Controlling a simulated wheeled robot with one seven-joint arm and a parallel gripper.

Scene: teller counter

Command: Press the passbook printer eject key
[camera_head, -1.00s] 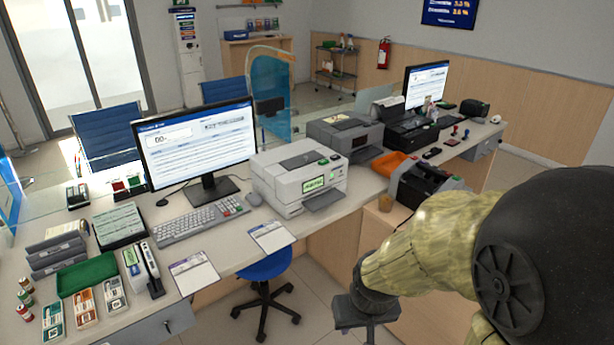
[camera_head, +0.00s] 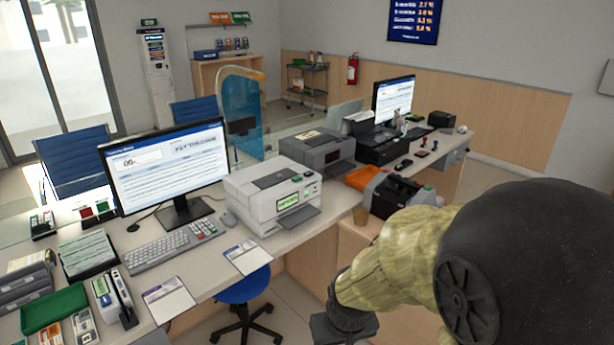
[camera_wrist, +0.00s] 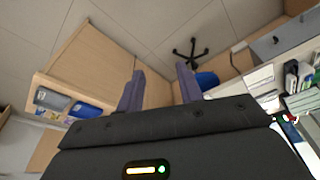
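A white and grey printer (camera_head: 262,205) stands on the counter right of the near monitor, with a green-lit panel on its front and a small green key (camera_head: 308,174) on its top edge. A darker grey printer (camera_head: 318,152) stands behind it. I cannot tell for sure which one is the passbook printer. My gripper (camera_wrist: 158,90) shows two separated fingers with nothing between them in the wrist view. In the head view my arm's end is low at the right, in front of the counter and well away from both printers; the fingers are not clear there.
A blue stool (camera_head: 243,287) stands below the counter's front edge. The near monitor (camera_head: 167,165), keyboard (camera_head: 174,243) and paper sheets (camera_head: 169,299) lie left of the white printer.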

